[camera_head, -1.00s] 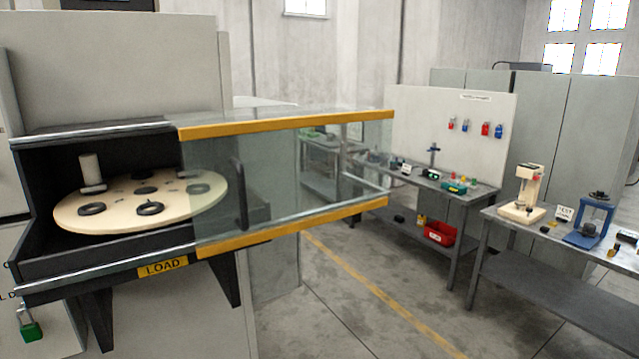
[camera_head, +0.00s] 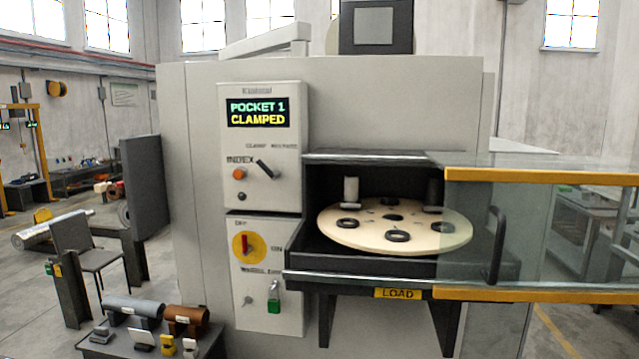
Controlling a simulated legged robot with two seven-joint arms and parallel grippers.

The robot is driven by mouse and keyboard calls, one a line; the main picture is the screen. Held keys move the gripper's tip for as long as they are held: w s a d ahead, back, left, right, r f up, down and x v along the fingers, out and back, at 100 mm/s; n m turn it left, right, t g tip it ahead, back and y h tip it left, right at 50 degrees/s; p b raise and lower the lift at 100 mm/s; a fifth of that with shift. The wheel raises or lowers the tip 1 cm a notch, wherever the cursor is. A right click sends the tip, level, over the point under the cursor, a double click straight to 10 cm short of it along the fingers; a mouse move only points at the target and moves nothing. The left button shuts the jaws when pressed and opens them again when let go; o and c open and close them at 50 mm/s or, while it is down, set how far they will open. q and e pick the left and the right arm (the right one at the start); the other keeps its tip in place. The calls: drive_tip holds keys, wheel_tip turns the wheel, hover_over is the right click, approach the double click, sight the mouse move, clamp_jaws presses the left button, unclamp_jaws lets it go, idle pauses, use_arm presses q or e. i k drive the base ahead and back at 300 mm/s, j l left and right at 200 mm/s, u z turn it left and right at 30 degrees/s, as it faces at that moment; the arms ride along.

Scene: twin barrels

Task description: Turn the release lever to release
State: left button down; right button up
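A grey machine stands ahead with a control panel (camera_head: 260,190) on its front. The panel's display (camera_head: 256,112) reads "POCKET 1 CLAMPED". Below it, a black lever (camera_head: 266,169) sits tilted, its upper end to the left, under small lettering that seems to read clamp and release. An orange button (camera_head: 239,174) labelled INDEX is left of the lever. To the right, a round cream turntable (camera_head: 355,238) with several dark ring pockets carries a pale cylinder (camera_head: 351,191) and a dark one (camera_head: 433,192). Neither of my grippers shows.
A clear sliding guard with yellow rails (camera_head: 540,176) juts out to the right of the LOAD opening. A red-and-yellow switch (camera_head: 245,244) and green padlock (camera_head: 273,298) are below the lever. A low bench with rollers (camera_head: 133,308) stands at the lower left.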

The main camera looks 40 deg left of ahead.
sight(273, 176)
drive_tip(key=u, duration=1.5)
drive_tip(key=i+j, duration=0.1)
drive_tip(key=i, duration=0.15)
